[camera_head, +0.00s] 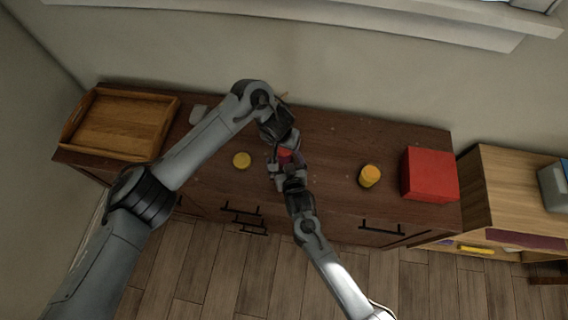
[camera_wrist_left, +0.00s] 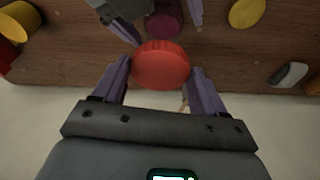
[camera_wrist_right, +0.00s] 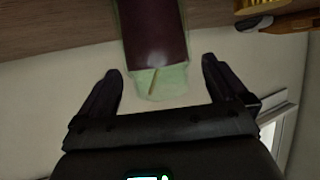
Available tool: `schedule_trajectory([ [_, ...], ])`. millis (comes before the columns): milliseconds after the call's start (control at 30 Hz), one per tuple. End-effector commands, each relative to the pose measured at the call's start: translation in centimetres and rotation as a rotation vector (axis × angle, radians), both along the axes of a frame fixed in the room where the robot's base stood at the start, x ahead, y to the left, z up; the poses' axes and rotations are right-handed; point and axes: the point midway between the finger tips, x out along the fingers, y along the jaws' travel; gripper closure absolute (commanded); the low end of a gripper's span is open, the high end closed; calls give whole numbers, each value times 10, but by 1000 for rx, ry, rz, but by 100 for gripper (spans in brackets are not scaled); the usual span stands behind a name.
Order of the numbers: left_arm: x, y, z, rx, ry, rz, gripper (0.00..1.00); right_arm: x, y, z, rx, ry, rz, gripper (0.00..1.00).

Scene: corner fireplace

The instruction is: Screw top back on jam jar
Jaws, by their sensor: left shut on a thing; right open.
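A round red lid (camera_wrist_left: 160,65) is held between the fingers of my left gripper (camera_wrist_left: 160,80), which is shut on it. A glass jar with dark purple contents (camera_wrist_right: 155,40) stands just beyond the lid; it also shows in the left wrist view (camera_wrist_left: 165,20). In the head view, the jar and lid are mostly hidden by my grippers. My right gripper (camera_wrist_right: 162,68) is open, its fingertips on either side of the jar's near end. It shows in the head view (camera_head: 284,172). I cannot tell whether the lid touches the jar.
A yellow lid (camera_head: 242,160) lies left of my grippers on the dark wooden cabinet (camera_head: 325,135). A yellow-topped jar (camera_head: 370,176) and a red box (camera_head: 430,175) stand to the right. A wooden tray (camera_head: 120,125) and a small pale object (camera_head: 198,114) are left.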

Motion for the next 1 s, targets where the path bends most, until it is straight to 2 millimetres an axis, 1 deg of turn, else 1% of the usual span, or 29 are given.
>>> schedule_trajectory([
  [133,0,0,0,0,0,0,56,7,1,-2,-1,-1,0,0],
  [500,0,0,0,0,0,0,56,8,2,-3,0,0,1,0],
  [967,0,0,0,0,0,0,56,8,2,-3,0,0,1,70],
  [1000,0,0,0,0,0,0,56,8,2,-3,0,0,1,77],
])
